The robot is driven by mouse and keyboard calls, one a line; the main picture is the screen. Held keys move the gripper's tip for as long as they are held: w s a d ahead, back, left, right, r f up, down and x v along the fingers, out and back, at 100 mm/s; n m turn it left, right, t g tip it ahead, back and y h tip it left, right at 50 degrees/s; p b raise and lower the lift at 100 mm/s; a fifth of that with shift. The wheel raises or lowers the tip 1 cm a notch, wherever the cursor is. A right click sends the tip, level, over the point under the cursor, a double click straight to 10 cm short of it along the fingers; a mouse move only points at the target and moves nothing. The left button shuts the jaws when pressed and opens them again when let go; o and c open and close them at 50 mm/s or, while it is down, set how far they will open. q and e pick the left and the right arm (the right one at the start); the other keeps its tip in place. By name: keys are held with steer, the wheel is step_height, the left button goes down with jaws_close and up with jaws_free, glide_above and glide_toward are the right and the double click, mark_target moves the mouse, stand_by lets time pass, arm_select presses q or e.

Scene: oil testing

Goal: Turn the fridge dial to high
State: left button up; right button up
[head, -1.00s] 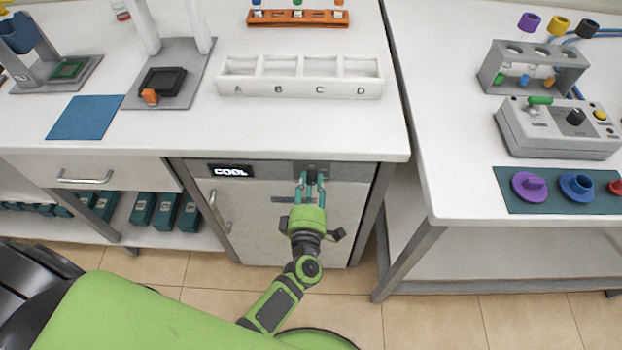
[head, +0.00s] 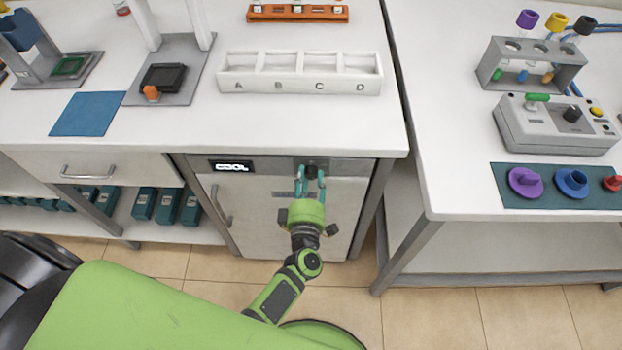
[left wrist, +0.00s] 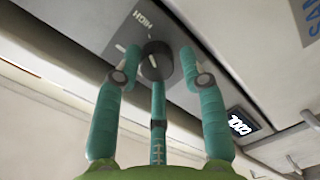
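The fridge dial (left wrist: 155,62) is a dark round knob on the grey strip at the top of the fridge front (head: 265,210). It also shows in the head view (head: 311,163), partly behind my fingers. In the left wrist view the word HIGH (left wrist: 143,19) is printed beside it, and a white mark shows on the knob. My left gripper (head: 310,176) is at the dial with its teal fingers apart, one on either side of the knob. In the left wrist view a gap shows beside the right-hand finger. My right gripper is out of view.
A small lit display (head: 231,166) sits left of the dial; it appears to read COOL in the left wrist view (left wrist: 241,122). The fridge handle (head: 220,205) is on the door's left. The worktop edge (head: 290,150) overhangs just above the dial. A second table (head: 450,190) stands to the right.

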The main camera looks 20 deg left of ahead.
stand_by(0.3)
arm_select(q)
steer(key=shift+s+d, duration=0.1)
steer(key=shift+s, duration=0.1)
steer(key=v, duration=1.1)
steer(key=shift+s, duration=0.3)
steer(key=shift+f, duration=0.1)
